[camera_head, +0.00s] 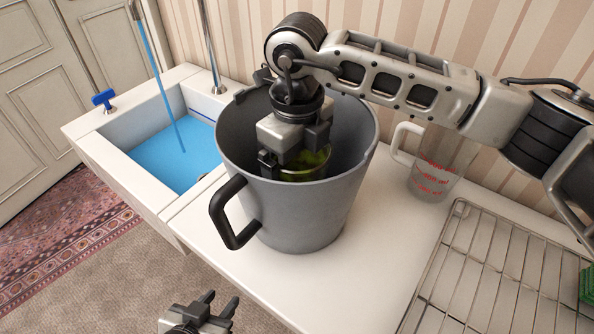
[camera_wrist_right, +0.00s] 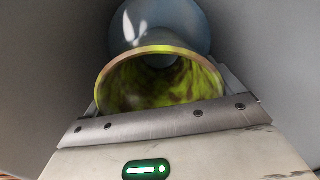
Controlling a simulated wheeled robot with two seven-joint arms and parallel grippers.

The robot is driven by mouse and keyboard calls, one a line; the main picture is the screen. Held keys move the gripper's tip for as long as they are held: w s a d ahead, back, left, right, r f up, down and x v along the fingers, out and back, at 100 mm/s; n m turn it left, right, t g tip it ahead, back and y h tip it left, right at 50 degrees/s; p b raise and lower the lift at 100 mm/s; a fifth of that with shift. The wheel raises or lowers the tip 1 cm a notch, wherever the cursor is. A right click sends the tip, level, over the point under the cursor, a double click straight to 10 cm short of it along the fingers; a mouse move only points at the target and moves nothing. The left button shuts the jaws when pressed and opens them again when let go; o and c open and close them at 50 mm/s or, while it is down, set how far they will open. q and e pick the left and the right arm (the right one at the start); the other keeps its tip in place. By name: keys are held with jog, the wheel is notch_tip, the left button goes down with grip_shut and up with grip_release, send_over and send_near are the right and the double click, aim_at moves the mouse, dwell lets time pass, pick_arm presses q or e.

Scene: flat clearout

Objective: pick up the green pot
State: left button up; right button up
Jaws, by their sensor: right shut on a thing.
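The green pot (camera_head: 312,160) is inside a large grey bucket (camera_head: 300,222), partly hidden by my right gripper (camera_head: 290,163). My right gripper reaches down into the bucket from above and is shut on the pot. In the right wrist view the pot (camera_wrist_right: 160,82) shows its tan rim and mottled green inside, between the fingers. My left gripper (camera_head: 220,301) is at the bottom edge of the head view, in front of the counter, with its fingers apart and empty.
A bluish rounded thing (camera_wrist_right: 170,22) shows beyond the pot in the right wrist view. A sink (camera_head: 175,150) with blue water is left of the bucket. A clear measuring jug (camera_head: 432,180) and a wire rack (camera_head: 490,270) stand to the right. White counter is bare in front.

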notch_tip(320, 180, up, 17)
jog(key=p, duration=0.6)
jog(key=shift+f, duration=0.1)
dwell(0.4)
jog(key=shift+r, duration=2)
